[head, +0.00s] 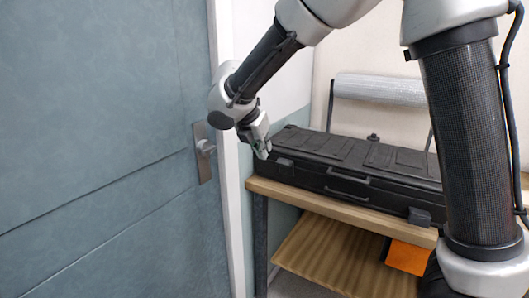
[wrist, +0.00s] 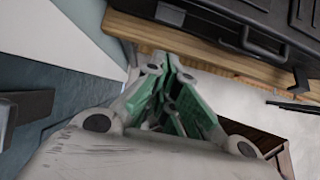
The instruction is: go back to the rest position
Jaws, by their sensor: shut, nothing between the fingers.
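My gripper (head: 262,149) hangs in front of the left end of a wooden table, near the door handle (head: 205,148). It is shut with nothing between its green-padded fingers. In the wrist view my gripper (wrist: 174,75) points toward the table edge (wrist: 200,55). My arm reaches in from the upper right of the head view and bends down to the gripper.
A blue-grey door (head: 100,150) fills the left. A black case (head: 350,170) lies on the wooden table (head: 340,205), with a roll of clear wrap (head: 385,90) behind. An orange item (head: 408,257) is on the lower shelf (head: 340,255).

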